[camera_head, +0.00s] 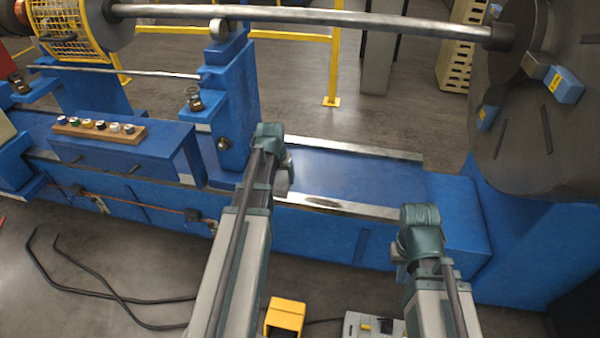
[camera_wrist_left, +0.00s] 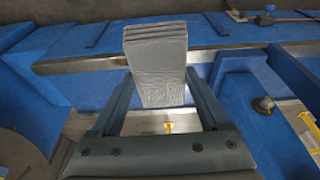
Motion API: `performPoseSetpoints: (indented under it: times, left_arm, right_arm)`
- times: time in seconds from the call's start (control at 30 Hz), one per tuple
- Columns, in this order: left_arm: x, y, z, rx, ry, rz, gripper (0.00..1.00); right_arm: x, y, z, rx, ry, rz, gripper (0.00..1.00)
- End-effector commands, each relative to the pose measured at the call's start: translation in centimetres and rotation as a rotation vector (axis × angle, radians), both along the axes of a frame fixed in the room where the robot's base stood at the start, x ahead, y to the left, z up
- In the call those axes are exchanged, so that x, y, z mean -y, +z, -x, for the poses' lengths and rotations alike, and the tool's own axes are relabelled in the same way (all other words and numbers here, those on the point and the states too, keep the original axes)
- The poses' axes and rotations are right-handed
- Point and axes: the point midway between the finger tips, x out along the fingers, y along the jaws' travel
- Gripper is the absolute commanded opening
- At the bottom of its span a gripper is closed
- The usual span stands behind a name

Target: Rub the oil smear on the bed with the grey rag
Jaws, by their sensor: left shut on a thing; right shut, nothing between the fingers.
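The blue bed (camera_head: 360,180) has bright metal rails along its edges. The oil smear (camera_head: 322,202) is a dark streak on the near rail, right of my left gripper. My left gripper (camera_head: 282,165) is shut on the grey rag (camera_head: 283,183), close to the near rail; I cannot tell whether the rag touches the bed. In the left wrist view, the folded rag (camera_wrist_left: 157,65) stands out between the fingers (camera_wrist_left: 160,95). I cannot make out the smear there. My right gripper (camera_head: 398,255) is shut and empty, in front of the bed's right part, partly hidden by its own wrist.
A long shaft (camera_head: 330,20) spans above the bed to a large dark disc (camera_head: 530,130) at right. A blue upright stand (camera_head: 232,110) rises left of my left gripper. A wooden block with several small knobs (camera_head: 100,130) sits further left. A yellow box (camera_head: 285,316) is on the floor.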

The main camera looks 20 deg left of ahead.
Motion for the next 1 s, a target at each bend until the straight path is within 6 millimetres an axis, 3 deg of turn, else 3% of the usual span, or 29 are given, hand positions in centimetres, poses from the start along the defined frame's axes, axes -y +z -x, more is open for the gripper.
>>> performPoseSetpoints:
  times: [0.13,0.27,0.8,1.0]
  left_arm:
    - [0.0,-0.4,-0.3,0.000,-0.003,0.000,0.24]
    - [-0.2,-2.5,-1.8,0.000,-0.020,0.000,0.24]
    - [-0.1,-15.9,-13.7,-0.001,-0.166,0.000,0.24]
    - [0.2,-19.6,-17.3,-0.001,-0.213,0.000,0.24]
  right_arm:
    - [0.0,-0.4,0.0,0.000,0.000,0.000,0.00]
    - [0.0,-2.5,0.0,0.000,0.000,0.000,0.00]
    - [0.0,-15.9,0.0,0.000,0.001,0.000,0.00]
    - [0.0,-19.6,0.0,0.000,0.001,0.000,0.00]
